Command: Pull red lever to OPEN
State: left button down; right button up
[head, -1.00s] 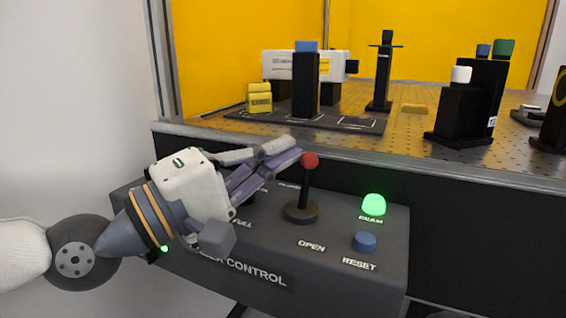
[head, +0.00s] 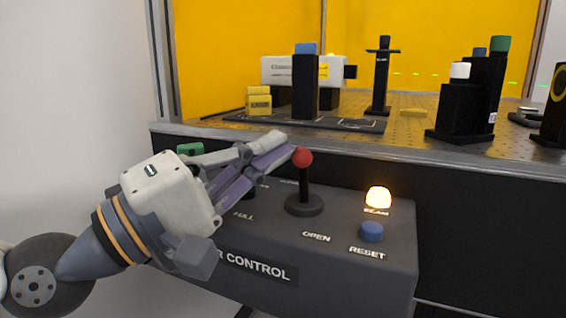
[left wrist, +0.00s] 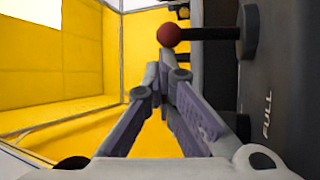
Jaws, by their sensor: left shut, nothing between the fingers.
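The red lever has a round red knob (head: 302,157) on a dark stem above a round base (head: 304,205) on the grey control box. It stands about upright in the head view, with the OPEN label (head: 316,237) in front of its base. My left gripper (head: 283,143) is shut and empty, its fingertips just left of the knob. In the left wrist view, the knob (left wrist: 169,34) shows just past the closed fingertips (left wrist: 158,72). I cannot tell whether they touch it. My right gripper is in neither view.
An amber-lit BEAM lamp (head: 378,197) and blue RESET button (head: 371,232) sit right of the lever. A green piece (head: 189,149) shows behind my gripper. Behind the box, a perforated bench (head: 410,127) carries several black posts, and green beam dashes show above it at right.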

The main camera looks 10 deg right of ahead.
pick_arm(q)
jog(key=shift+s+f, duration=0.1)
jog(key=shift+f, duration=0.45)
jog(key=shift+s+r+h, duration=0.15)
jog(key=shift+r+h, duration=0.15)
jog(key=shift+r, duration=0.1)
jog(key=shift+a, duration=0.15)
jog(key=v, duration=1.2)
